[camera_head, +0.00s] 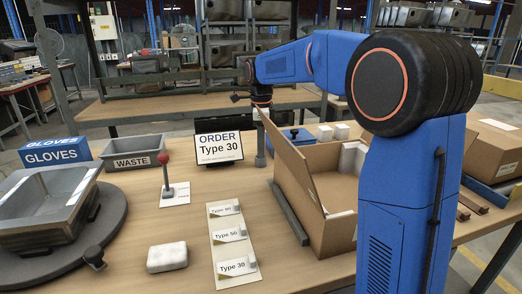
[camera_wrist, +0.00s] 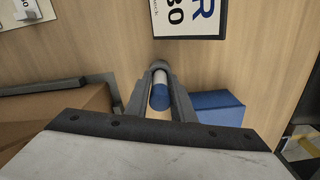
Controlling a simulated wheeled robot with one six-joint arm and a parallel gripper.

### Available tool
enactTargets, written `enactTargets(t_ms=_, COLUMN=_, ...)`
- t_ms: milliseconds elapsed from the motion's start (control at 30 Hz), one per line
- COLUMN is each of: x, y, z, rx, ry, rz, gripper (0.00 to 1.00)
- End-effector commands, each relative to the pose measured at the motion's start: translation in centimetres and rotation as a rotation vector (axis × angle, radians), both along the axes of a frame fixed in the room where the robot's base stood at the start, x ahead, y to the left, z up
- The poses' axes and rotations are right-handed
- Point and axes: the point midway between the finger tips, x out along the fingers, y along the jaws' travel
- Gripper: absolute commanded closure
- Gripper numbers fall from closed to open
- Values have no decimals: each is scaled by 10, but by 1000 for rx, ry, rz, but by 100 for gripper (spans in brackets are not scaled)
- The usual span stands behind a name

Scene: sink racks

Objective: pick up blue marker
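The blue marker (camera_wrist: 160,96), with a blue end and a white band, shows between the two grey fingers of my gripper (camera_wrist: 162,80) in the wrist view. The fingers lie close along both its sides; I cannot tell whether they grip it. In the head view my gripper (camera_head: 261,150) reaches down to the table, between the order sign and the open carton. The marker cannot be made out there.
The order sign (camera_head: 218,148) stands just left of my gripper, and a blue box (camera_head: 291,141) lies just right. The open cardboard carton (camera_head: 306,190) is in front on the right. A waste bin (camera_head: 133,153) and a red-knobbed stand (camera_head: 165,175) are further left.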

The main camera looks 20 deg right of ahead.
Motion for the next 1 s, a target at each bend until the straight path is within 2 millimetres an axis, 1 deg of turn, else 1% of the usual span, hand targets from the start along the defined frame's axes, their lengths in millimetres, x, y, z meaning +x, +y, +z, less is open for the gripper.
enactTargets(t_ms=33, x=0, y=0, z=0, rx=0, ry=0, rz=0, gripper=91)
enactTargets(t_ms=67, x=0, y=0, z=0, rx=0, ry=0, rz=0, gripper=98)
enactTargets(t_ms=100, x=0, y=0, z=0, rx=0, ry=0, rz=0, gripper=100)
enactTargets(t_ms=367, x=0, y=0, z=1, rx=0, ry=0, rz=0, gripper=100)
enactTargets(t_ms=467, x=0, y=0, z=5, rx=1, ry=-1, rz=0, gripper=100)
enactTargets(t_ms=567, x=1, y=0, z=18, rx=0, ry=-2, rz=0, gripper=100)
enactTargets(t_ms=900, x=1, y=0, z=77, rx=0, ry=-2, rz=0, gripper=100)
enactTargets(t_ms=1000, x=1, y=0, z=89, rx=0, ry=-2, rz=0, gripper=100)
